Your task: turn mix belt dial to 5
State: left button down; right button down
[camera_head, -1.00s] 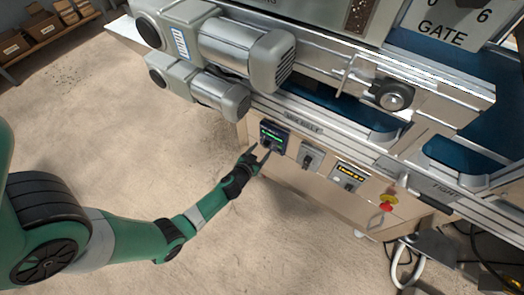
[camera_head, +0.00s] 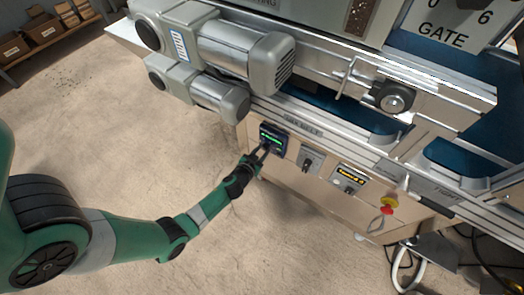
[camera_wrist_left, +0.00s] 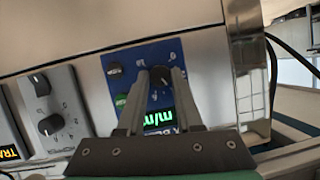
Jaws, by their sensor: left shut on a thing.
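The mix belt control is a blue panel with a lit green display (camera_head: 270,136) on the machine's front, below a label strip (camera_head: 303,125). In the left wrist view the blue panel (camera_wrist_left: 131,62) shows a small dark dial (camera_wrist_left: 160,75) with pale figures around it. My left gripper (camera_head: 264,147) is at this panel. In the left wrist view its fingers (camera_wrist_left: 161,74) sit on both sides of the dial, shut on it. The dial's pointer and exact setting are too small to read. My right gripper is not in view.
Right of the blue panel are a grey switch box (camera_head: 309,161), a box with a yellow display (camera_head: 349,178) and a red and yellow button (camera_head: 389,203). Grey motors (camera_head: 235,50) overhang above. The floor at left is clear.

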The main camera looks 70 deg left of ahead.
pick_arm(q)
jog(key=m+y, duration=0.1)
jog(key=m+g+y, duration=0.1)
jog(key=m, duration=0.1)
jog(key=shift+w+d+f+m, duration=0.1)
jog(key=shift+d+f+m, duration=0.05)
jog(key=shift+m, duration=0.15)
jog(key=c, duration=0.6)
grip_release()
jog(key=shift+s+d+r, duration=0.2)
jog(key=p+v, duration=0.4)
jog(key=v, duration=0.7)
jog(key=shift+d+f, duration=0.1)
jog(key=shift+f, duration=0.1)
